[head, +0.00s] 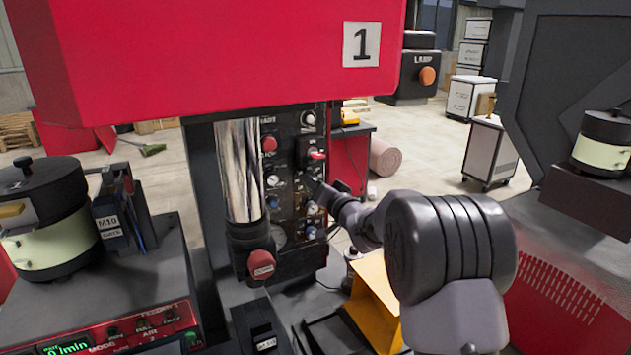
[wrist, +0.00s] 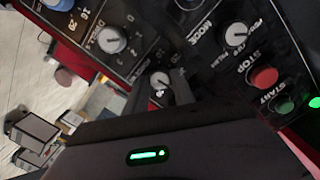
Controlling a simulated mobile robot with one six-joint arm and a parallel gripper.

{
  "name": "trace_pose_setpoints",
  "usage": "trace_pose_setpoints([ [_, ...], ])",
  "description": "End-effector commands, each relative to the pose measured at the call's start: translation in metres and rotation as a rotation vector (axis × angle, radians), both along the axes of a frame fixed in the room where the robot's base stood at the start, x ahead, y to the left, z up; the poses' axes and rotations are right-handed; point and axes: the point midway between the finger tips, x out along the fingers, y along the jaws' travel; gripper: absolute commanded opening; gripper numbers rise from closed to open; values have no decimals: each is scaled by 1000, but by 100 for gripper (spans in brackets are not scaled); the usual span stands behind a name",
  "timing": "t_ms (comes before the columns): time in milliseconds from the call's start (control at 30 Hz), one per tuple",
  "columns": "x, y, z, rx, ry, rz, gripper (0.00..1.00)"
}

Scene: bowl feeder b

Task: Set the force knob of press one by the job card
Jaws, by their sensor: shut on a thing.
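Press one (head: 220,60) is the red machine with the number 1 plate, in the head view. Its dark control panel (head: 297,150) carries several small knobs and buttons. My gripper (head: 318,192) reaches the panel from the right and is shut on a small part there, apparently a knob. In the wrist view, a dwell knob (wrist: 112,40), a mode knob (wrist: 236,35) and another pale knob (wrist: 160,80) show above the dark gripper housing. I cannot read which one is the force knob. I cannot make out the job card.
A red stop button (wrist: 263,77) and a green start button (wrist: 283,104) sit close to the gripper. A bowl feeder (head: 45,215) stands at left.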

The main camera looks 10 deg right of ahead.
Motion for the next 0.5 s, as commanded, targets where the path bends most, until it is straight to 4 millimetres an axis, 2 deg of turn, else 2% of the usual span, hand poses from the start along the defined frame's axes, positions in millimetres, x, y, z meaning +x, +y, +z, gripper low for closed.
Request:
trace_pose_setpoints([
  [500, 0, 0, 0, 147, 39, 0, 0],
])
